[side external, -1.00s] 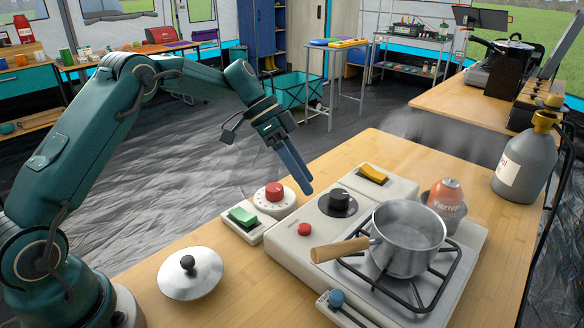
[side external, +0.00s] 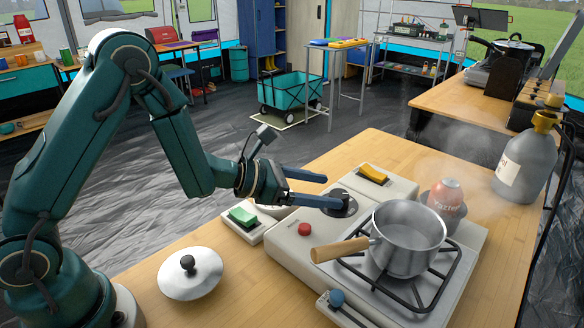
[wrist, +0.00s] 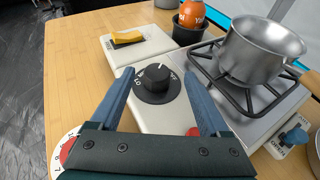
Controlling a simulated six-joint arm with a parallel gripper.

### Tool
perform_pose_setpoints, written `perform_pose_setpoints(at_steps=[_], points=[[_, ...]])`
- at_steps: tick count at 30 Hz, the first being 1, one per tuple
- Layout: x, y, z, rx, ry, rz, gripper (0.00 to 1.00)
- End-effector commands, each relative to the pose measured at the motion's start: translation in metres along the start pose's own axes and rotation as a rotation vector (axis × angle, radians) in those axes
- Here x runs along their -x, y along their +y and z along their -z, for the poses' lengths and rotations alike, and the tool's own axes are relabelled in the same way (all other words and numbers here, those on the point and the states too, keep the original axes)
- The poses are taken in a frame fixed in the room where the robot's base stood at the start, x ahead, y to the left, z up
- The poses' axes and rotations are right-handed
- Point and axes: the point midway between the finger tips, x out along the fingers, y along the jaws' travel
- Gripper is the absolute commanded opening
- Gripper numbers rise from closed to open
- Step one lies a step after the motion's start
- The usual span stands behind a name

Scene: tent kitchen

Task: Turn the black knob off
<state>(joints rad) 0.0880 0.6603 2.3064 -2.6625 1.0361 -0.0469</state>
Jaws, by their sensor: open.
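The black knob (wrist: 157,77) sits on a round black dial plate with white markings on the cream stove (wrist: 165,119). In the wrist view it lies ahead of and between my two blue fingers. My gripper (wrist: 164,98) is open and empty, its fingers spread on either side of the knob's line. In the side view my gripper (side external: 327,189) reaches in level from the left, and its fingers partly hide the knob (side external: 338,203). I cannot tell whether a finger touches the knob.
A saucepan (side external: 407,240) with a wooden handle stands on the burner grate. A red button (side external: 304,229) is on the stove front. A yellow switch (side external: 373,173), an orange round object (side external: 447,198) and a gas bottle (side external: 525,165) stand behind. A lid (side external: 190,274) lies left.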

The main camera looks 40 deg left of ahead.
Motion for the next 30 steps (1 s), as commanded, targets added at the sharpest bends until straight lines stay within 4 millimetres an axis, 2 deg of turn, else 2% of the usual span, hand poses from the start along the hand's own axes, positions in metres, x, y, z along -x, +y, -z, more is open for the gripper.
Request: perform_pose_setpoints(at_steps=[5, 12, 18, 28, 29, 30], points=[[-0.003, 0.002, 0.006, 0.055, 0.018, -0.025, 0.79], [-0.029, 0.003, 0.007, 0.051, 0.017, -0.024, 0.79], [-0.044, 0.003, 0.007, 0.051, 0.017, -0.023, 0.79], [-0.048, 0.003, 0.007, 0.05, 0.017, -0.024, 0.79], [-0.048, 0.003, 0.007, 0.05, 0.017, -0.024, 0.75], [-0.048, 0.003, 0.007, 0.05, 0.016, -0.024, 0.6]])
